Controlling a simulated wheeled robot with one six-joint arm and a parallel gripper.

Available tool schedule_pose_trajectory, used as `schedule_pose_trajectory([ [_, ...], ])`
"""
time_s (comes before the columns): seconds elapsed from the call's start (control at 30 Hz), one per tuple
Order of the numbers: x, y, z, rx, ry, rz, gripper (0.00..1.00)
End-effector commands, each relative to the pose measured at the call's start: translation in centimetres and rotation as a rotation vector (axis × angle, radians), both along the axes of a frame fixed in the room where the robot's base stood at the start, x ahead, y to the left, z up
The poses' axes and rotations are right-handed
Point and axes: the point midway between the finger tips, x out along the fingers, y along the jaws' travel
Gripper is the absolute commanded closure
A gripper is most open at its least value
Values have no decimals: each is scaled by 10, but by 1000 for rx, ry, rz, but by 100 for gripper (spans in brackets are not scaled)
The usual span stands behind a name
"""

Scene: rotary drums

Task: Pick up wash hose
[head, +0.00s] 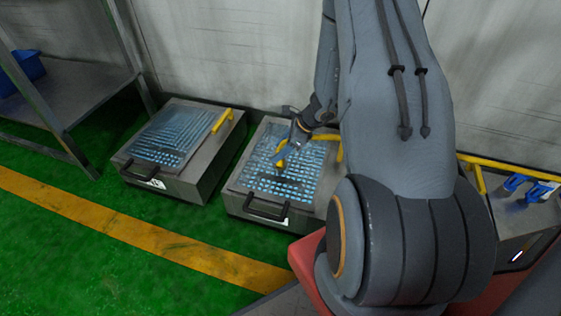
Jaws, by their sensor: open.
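I cannot make out a wash hose for certain. My gripper (282,159) is small in the head view, above the top of the right-hand metal box (238,190). It points down and to the left. Its jaws are open and I see nothing held in them. Yellow shows at its tip, and I cannot tell whether this is part of the gripper. Two blue items (515,182) lie on a grey surface at the far right; I cannot tell what they are. My arm hides the area between that surface and the box.
A second metal box (190,184) with a yellow handle stands left of the first, with a narrow gap. A metal rack (70,85) holds a blue bin (25,68) at far left. A pale wall (225,45) stands behind. Green floor (65,235) is clear in front.

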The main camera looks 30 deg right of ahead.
Motion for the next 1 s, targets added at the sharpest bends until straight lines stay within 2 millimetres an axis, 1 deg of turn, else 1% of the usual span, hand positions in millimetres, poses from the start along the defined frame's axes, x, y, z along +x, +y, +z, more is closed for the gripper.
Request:
schedule_pose_trajectory([
  [0.2, -9, -4, -4, 32, 16, -91, 51],
  [0.33, -9, -3, -9, 40, 21, -114, 51],
  [0.5, -3, 4, -25, 41, 21, -115, 51],
  [0.67, 2, 6, -34, 41, 21, -117, 51],
  [0.77, 7, 10, -44, 41, 21, -116, 51],
  [0.9, 16, 17, -62, 40, 22, -115, 51],
  [1.0, 20, 21, -71, 40, 21, -115, 51],
])
